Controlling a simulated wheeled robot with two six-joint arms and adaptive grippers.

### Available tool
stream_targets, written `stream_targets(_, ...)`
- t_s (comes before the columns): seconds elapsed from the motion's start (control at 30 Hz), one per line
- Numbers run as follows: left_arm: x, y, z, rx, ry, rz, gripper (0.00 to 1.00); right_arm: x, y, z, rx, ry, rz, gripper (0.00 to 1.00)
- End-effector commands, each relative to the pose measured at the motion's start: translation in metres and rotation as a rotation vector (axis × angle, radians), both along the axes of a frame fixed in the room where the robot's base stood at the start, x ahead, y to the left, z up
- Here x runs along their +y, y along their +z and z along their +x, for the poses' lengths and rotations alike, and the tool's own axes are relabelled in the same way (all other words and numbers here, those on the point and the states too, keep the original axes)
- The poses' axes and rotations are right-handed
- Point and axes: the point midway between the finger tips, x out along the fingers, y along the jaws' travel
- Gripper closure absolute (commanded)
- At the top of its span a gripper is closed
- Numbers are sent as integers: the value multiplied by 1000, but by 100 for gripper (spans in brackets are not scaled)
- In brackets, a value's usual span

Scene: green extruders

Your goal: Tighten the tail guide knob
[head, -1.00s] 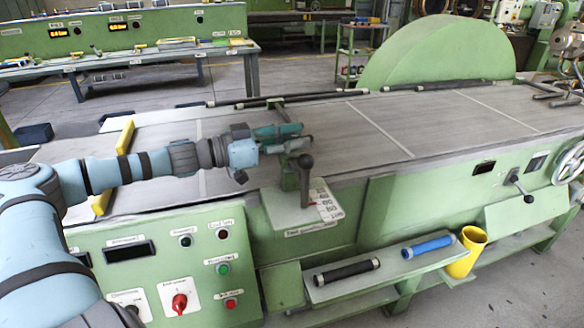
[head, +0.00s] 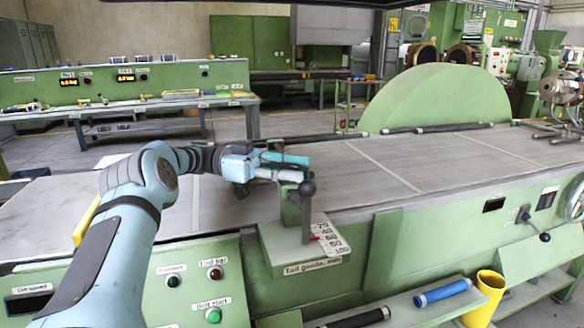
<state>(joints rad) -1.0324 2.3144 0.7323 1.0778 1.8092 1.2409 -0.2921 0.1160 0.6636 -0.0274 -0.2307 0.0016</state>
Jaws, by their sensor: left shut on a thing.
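The tail guide (head: 291,213) is a green post on a bracket at the near edge of the long grey table. A black ball-topped lever (head: 307,205) stands at its front, beside a white number scale (head: 328,235). My left gripper (head: 292,168) comes in from the left at the top of the post, behind the ball. Its teal and grey fingers are shut on the tail guide knob, which is mostly hidden between them and the post. My right gripper is not in view.
The grey table top (head: 420,170) is largely clear to the right. A control panel with a green button (head: 213,315) is at the lower left. A blue roller (head: 443,292) lies on the lower shelf near a yellow cup (head: 484,300). A large green half-disc guard (head: 440,98) stands behind.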

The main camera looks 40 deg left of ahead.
Motion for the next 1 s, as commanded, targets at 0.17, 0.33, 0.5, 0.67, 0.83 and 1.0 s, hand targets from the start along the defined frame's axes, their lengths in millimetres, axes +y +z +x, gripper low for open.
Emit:
stream_targets(0.17, 0, 2, 0, -5, -11, -2, 97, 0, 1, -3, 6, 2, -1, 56)
stream_targets(0.33, 0, 3, 0, -6, -10, -3, 97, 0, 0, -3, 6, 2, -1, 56)
stream_targets(0.5, 0, 3, 0, -7, -9, -4, 60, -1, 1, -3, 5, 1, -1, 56)
stream_targets(0.67, 0, 2, 0, -5, -9, -2, 48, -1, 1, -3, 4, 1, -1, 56)
stream_targets(0.83, 0, 2, 0, -4, -9, -3, 48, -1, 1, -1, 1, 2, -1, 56)
stream_targets(1.0, 0, 17, 0, -7, -10, -2, 48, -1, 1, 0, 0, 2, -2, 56)
